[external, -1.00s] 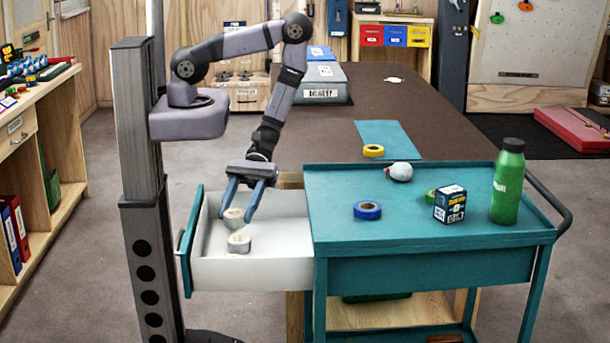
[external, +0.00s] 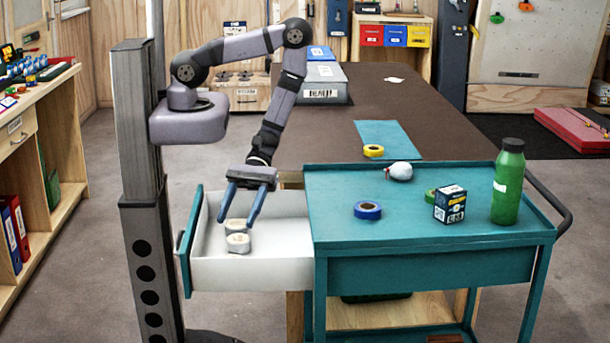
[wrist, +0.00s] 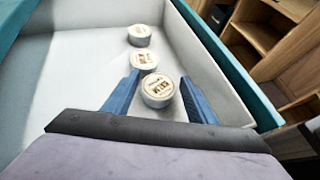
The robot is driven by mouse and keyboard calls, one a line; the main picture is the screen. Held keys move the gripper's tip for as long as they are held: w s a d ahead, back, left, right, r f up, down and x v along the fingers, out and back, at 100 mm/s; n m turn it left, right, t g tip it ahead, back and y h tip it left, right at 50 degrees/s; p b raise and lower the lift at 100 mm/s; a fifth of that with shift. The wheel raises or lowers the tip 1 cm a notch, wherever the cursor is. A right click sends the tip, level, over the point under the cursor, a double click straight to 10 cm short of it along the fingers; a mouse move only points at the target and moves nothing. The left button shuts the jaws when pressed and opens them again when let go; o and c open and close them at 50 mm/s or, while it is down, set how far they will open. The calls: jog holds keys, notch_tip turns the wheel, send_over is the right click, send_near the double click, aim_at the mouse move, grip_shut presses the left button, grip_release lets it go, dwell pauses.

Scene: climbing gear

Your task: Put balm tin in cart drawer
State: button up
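The cart drawer (external: 282,272) is pulled out to the left of the teal cart, white inside with a teal front. A round, pale balm tin (wrist: 158,92) with a printed lid sits in it between my fingers; it also shows in the external view (external: 234,225). My gripper (external: 236,221) reaches down into the drawer, open, with a finger on each side of that tin. In the wrist view, small gaps show between fingers and tin. Two similar tins, one nearer (wrist: 144,59) and one farther (wrist: 140,34), lie in a row beyond it. The external view shows only two tins.
The drawer floor is bare toward the cart.

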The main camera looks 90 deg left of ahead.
jog(key=shift+f, duration=0.1)
jog(key=shift+w+r+p, duration=0.1)
jog(key=shift+r+p, duration=0.6)
jog(key=shift+r, duration=0.05)
jog(key=b+v, duration=0.1)
jog(key=v, duration=1)
jog(key=shift+a+b, duration=0.35)
jog(key=shift+b, duration=0.05)
jog(key=shift+w+r, duration=0.1)
jog(key=shift+r, duration=0.05)
jog(key=w+a+r+m+t+y, duration=0.4)
jog(key=a+r+m+y, duration=0.5)
jog(key=m, duration=0.5)
jog(key=w+a+y, duration=0.1)
jog(key=a+y, duration=0.1)
jog(key=a, duration=0.1)
jog(key=shift+r+y, duration=0.25)
jog(key=shift+y, duration=0.05)
jog(key=shift+w, duration=0.1)
